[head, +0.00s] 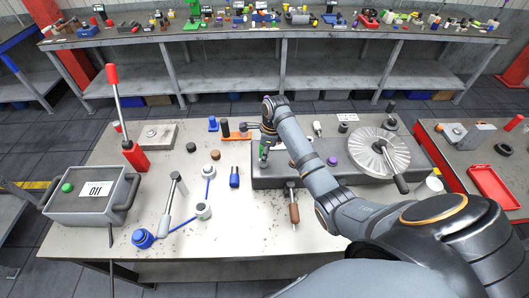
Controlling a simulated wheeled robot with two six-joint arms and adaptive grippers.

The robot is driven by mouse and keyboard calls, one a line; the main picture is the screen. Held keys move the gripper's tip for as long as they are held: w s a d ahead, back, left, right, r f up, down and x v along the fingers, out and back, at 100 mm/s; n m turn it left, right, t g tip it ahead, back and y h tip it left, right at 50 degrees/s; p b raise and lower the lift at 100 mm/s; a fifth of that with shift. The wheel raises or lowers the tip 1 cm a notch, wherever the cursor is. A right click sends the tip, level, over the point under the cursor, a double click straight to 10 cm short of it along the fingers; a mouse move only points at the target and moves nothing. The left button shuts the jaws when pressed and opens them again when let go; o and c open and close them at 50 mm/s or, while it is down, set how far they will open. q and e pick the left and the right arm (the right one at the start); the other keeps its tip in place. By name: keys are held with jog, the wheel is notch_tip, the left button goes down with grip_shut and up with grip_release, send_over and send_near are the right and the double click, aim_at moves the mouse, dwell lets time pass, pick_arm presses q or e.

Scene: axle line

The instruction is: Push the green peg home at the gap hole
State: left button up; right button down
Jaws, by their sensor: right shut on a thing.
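The green peg (264,153) shows as a small patch of green at the left end of a long dark grey block (268,180). My right gripper (263,158) points down over that end and is shut on the peg. The gripper covers most of the peg, and the gap hole is hidden or too small to make out. I cannot tell how deep the peg sits. My left gripper is not in view.
A silver disc with a handle (380,153) stands at the block's right end, and a purple knob (332,161) is nearer the middle. A grey box with a green button (92,200) is at left, beside a red-handled lever (133,150). Loose tools lie around.

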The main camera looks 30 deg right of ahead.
jog(key=shift+f, duration=0.75)
jog(key=c, duration=1)
grip_release()
jog(key=shift+o, duration=0.2)
jog(key=r, duration=0.5)
jog(key=d+r, duration=0.1)
jog(key=r, duration=0.1)
jog(key=shift+s+r, duration=0.2)
jog(key=shift+s, duration=0.1)
jog(key=shift+f, duration=0.1)
